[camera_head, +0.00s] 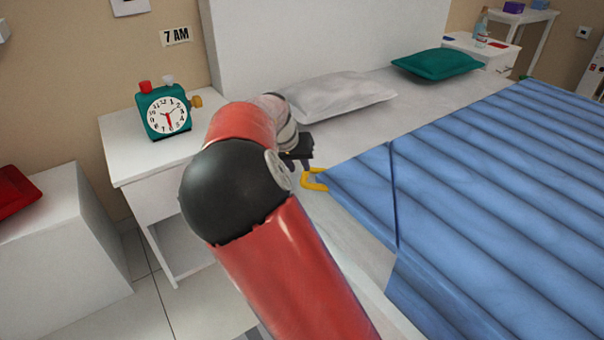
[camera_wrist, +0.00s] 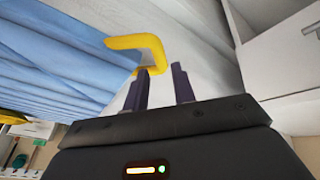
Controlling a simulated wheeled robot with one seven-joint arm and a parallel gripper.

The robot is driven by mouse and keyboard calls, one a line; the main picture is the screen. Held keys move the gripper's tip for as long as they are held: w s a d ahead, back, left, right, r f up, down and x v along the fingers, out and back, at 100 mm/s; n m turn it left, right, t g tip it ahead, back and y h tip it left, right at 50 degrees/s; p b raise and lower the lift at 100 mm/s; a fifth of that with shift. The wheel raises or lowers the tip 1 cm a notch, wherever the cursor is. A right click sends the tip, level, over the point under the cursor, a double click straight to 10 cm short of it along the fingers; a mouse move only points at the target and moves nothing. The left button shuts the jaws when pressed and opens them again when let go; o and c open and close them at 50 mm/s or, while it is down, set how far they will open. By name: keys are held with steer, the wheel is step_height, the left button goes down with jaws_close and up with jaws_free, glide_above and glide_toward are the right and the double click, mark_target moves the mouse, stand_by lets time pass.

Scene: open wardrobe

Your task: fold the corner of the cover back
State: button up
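The blue quilted cover (camera_head: 470,190) lies over the bed, and its near left corner carries a yellow U-shaped handle (camera_head: 314,181). The cover also shows at the left of the wrist view (camera_wrist: 55,50), with the yellow handle (camera_wrist: 137,41) at its edge. My gripper (camera_head: 305,165) is right beside the handle, over the bed's near left side. In the wrist view its two dark fingers (camera_wrist: 160,75) stand apart with a gap between them. The handle's lower end is close to the left fingertip; whether they touch is unclear. My arm hides part of the bed's edge.
A white nightstand (camera_head: 128,137) with a teal alarm clock (camera_head: 166,111) stands left of my arm. A white pillow (camera_head: 335,97) and a teal pillow (camera_head: 437,64) lie at the bed's head. A white cabinet (camera_head: 55,250) stands at the far left.

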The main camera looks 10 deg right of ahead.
mark_target(303, 175)
steer(key=shift+x, duration=2.3)
steer(key=shift+c, duration=0.5)
jaws_close()
